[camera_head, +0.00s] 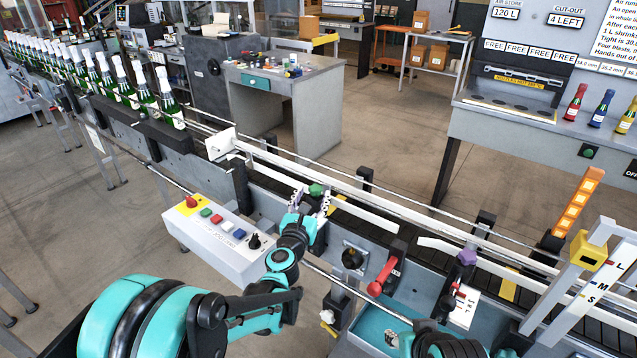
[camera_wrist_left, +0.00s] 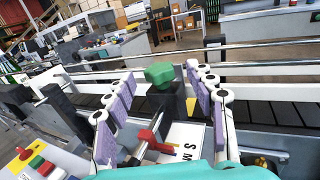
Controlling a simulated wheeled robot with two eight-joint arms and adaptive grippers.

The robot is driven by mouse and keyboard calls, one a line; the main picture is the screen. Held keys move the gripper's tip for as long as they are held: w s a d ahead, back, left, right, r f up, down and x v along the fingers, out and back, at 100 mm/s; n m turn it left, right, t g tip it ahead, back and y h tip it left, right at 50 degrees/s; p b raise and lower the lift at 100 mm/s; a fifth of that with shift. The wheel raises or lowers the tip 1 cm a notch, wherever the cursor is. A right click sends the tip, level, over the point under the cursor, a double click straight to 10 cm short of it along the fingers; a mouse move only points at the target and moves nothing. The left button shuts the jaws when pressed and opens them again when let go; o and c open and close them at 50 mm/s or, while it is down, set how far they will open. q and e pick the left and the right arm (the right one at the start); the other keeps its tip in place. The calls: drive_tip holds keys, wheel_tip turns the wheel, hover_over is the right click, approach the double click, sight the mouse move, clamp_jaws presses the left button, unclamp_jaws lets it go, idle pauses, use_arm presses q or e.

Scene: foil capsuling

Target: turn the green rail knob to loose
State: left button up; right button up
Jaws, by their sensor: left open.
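The green rail knob (camera_head: 316,189) is a small lobed knob on a dark post at the near side of the conveyor. It also shows in the left wrist view (camera_wrist_left: 159,73). My left gripper (camera_head: 311,203) is open, with its purple-padded fingers either side of the line to the knob. In the left wrist view the fingers (camera_wrist_left: 160,84) are spread and the knob shows in the gap between their tips. I see no finger touching it. A white plate with letters (camera_wrist_left: 183,141) and a red pointer (camera_wrist_left: 148,138) show below the knob. My right gripper's fingers are not visible.
A purple knob (camera_head: 467,257) and a red lever (camera_head: 382,276) are farther right along the conveyor. A control box with buttons (camera_head: 215,235) is left of my left gripper. Foiled green bottles (camera_head: 143,88) stand in a row at the upper left. White guide rails (camera_head: 365,217) run beside the knob.

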sight(317, 185)
use_arm(q)
drive_tip(key=b+x, duration=0.1)
drive_tip(key=x, duration=0.6)
drive_tip(key=shift+w+f+b, duration=0.1)
drive_tip(key=shift+f+b, duration=0.1)
drive_tip(key=shift+b, duration=0.2)
drive_tip(key=shift+w+r, duration=0.1)
drive_tip(key=shift+w, duration=0.25)
clamp_jaws()
